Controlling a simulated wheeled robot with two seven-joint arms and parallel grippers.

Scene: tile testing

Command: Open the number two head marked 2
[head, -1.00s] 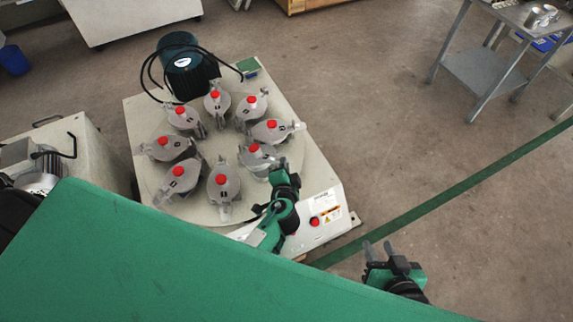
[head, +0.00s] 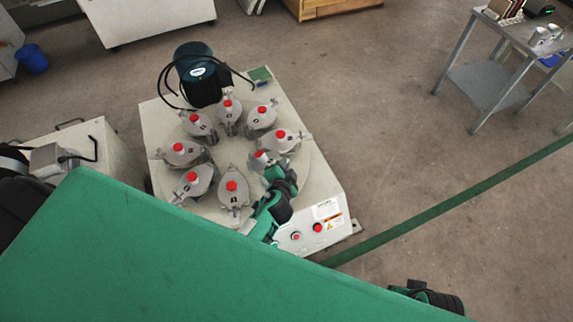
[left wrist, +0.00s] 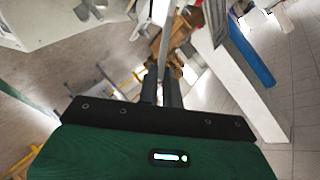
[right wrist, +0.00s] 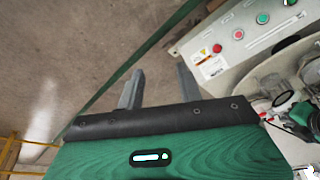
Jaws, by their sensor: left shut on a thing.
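The tile testing machine (head: 334,190) carries a round plate with a ring of several grey heads, each with a red knob. The head (head: 262,157) at the plate's right front is partly covered by my left gripper (head: 275,174); its number cannot be read. My left gripper is at that head's front side. In the left wrist view its fingers (left wrist: 162,85) are close together on a thin grey metal piece (left wrist: 166,35), seemingly that head's handle. My right gripper (right wrist: 158,85) is open and empty, off the machine's front right corner; its fingers are hidden in the head view.
A dark motor (head: 200,75) with black cables stands at the machine's back. A red button (head: 317,227) is on the front panel. A metal table (head: 485,88) stands at the right. Floor between machine and table is clear.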

